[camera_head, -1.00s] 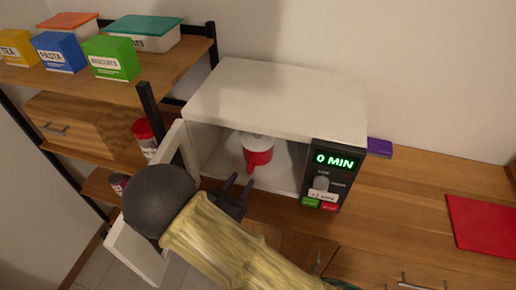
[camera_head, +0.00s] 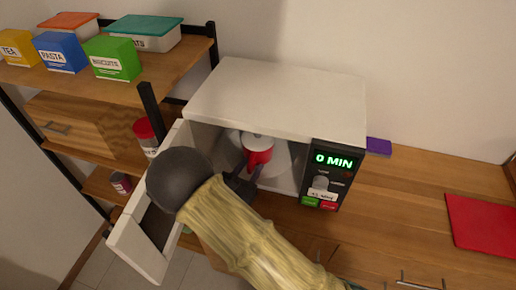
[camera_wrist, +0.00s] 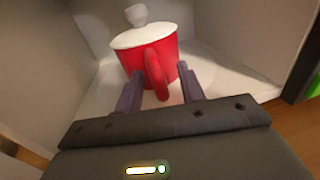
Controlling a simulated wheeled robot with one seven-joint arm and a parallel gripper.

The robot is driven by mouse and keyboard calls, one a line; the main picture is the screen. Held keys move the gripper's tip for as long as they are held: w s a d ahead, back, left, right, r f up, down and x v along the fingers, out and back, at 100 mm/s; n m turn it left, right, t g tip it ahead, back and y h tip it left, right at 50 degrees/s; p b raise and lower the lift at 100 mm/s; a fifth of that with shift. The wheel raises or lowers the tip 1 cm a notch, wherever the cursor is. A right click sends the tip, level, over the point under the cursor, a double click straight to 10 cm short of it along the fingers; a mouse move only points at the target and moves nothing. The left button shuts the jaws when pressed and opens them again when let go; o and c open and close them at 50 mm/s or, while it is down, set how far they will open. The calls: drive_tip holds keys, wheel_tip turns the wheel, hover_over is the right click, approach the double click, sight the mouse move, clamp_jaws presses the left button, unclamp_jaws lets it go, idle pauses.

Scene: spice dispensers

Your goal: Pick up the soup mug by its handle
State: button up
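The soup mug (camera_head: 257,155) is red with a white lid and a knob. It stands upright inside the open microwave, and it shows close in the wrist view (camera_wrist: 135,62). Its red handle (camera_wrist: 156,76) points toward my gripper. My gripper (camera_wrist: 163,88) is open, with one dark finger on each side of the handle. I cannot tell whether either finger touches the mug. In the head view my gripper (camera_head: 249,177) is at the microwave opening, just in front of the mug.
The white microwave (camera_head: 285,95) has its door (camera_head: 140,249) open on the left, beside my arm. Its walls flank the mug closely. A shelf (camera_head: 165,77) with boxes stands at left. A red board (camera_head: 485,226) lies on the counter at right.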

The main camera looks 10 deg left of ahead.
idle(0.3)
clamp_jaws()
drive_tip(key=shift+r, duration=0.1)
drive_tip(key=shift+r, duration=0.1)
drive_tip(key=shift+s+r, duration=0.1)
drive_tip(key=shift+r, duration=0.1)
wheel_tip(320, 180, up, 6)
drive_tip(key=shift+r+b, duration=0.15)
drive_tip(key=shift+b, duration=0.15)
drive_tip(key=s+d+b+v, duration=0.1)
drive_tip(key=d+b+v, duration=0.1)
drive_tip(key=v, duration=1.7)
drive_tip(key=shift+s+d, duration=0.15)
drive_tip(key=shift+d, duration=0.5)
